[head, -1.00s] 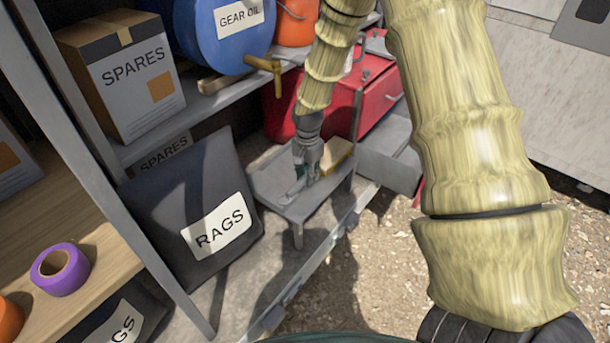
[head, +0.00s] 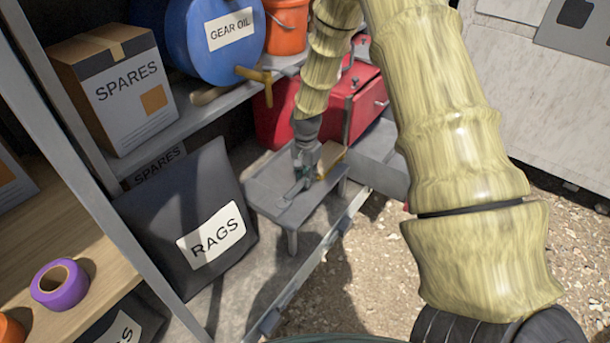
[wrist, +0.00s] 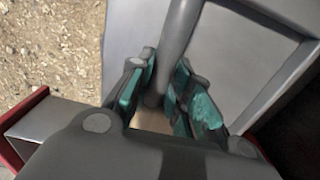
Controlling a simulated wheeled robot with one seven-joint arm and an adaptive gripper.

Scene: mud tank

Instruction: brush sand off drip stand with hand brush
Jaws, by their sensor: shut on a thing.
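The drip stand (head: 262,190) is a low grey table-like stand with short legs on the lower shelf. The hand brush has a grey handle (head: 294,191) and a tan head (head: 331,155). It lies on or just above the stand's top, its head towards the far right. My gripper (head: 304,177) comes down from above and is shut on the brush's handle. In the wrist view the handle (wrist: 178,40) passes between the teal finger pads of my gripper (wrist: 160,92). My gripper hides part of the brush. I cannot make out sand on the stand.
A dark rags bag (head: 165,220) stands close left of the stand. A red toolbox (head: 362,98) is behind it. The upper shelf holds a spares box (head: 125,95), a blue gear oil drum (head: 205,40) and an orange bucket (head: 287,25). Gravel ground (head: 385,280) is open at the front right.

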